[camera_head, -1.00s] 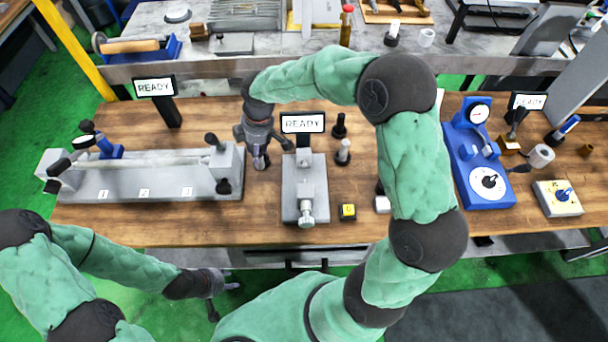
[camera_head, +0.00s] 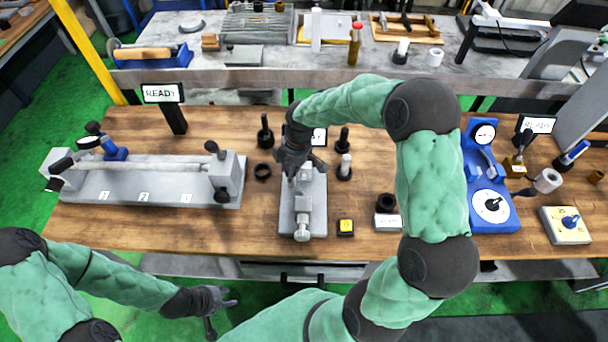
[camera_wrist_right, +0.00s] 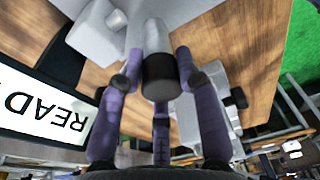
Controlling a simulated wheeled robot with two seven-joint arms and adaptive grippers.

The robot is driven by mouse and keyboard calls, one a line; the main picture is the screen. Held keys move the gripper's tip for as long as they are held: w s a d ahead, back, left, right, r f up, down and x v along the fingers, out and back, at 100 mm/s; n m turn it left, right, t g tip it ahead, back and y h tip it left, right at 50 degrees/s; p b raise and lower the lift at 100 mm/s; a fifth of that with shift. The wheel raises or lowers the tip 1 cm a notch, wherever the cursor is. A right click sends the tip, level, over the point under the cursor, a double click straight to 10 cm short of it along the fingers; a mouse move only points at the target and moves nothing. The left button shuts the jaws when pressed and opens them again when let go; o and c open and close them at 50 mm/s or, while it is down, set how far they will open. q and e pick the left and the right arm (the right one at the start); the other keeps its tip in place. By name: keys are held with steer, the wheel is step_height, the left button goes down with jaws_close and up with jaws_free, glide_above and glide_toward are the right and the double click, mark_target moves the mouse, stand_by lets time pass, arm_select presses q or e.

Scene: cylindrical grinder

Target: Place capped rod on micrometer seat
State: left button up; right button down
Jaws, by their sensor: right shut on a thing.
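The capped rod (camera_wrist_right: 155,38), a pale metal cylinder with a black cap (camera_wrist_right: 160,77) on the end nearest the camera, is between the fingers in the right wrist view. My right gripper (camera_head: 293,172) is shut on it above the grey fixture (camera_head: 288,212) at the table's middle. The gripper hides the fixture's back, so I cannot tell whether the rod touches it. The fixture has a round knob at its front; I cannot confirm that it is the micrometer seat. My left gripper (camera_head: 224,314) is open and empty in front of the table.
Black posts (camera_head: 265,132), a silver-topped post (camera_head: 344,167), a black ring (camera_head: 263,172) and a yellow-topped button box (camera_head: 345,227) surround the fixture. A long grey bench device (camera_head: 150,182) stands left; a blue dial gauge (camera_head: 492,180) stands right. The front-left tabletop is clear.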

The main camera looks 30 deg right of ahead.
steer(key=s+d+f, duration=0.1)
steer(key=d+f, duration=0.1)
steer(key=d, duration=0.1)
steer(key=shift+s+b, duration=0.3)
steer(key=shift+s, duration=0.05)
steer(key=shift+s+d+f, duration=0.15)
steer(key=shift+d+f, duration=0.1)
steer(key=shift+f, duration=0.1)
steer(key=shift+f, duration=0.15)
steer(key=c, duration=0.8)
jaws_free()
steer(key=shift+a, duration=0.1)
steer(key=shift+c, duration=0.2)
steer(key=shift+r, duration=0.55)
step_height(320, 180, up, 11)
steer(key=d+p, duration=0.1)
steer(key=p, duration=0.1)
steer(key=shift+s+d, duration=0.35)
steer(key=shift+s, duration=0.1)
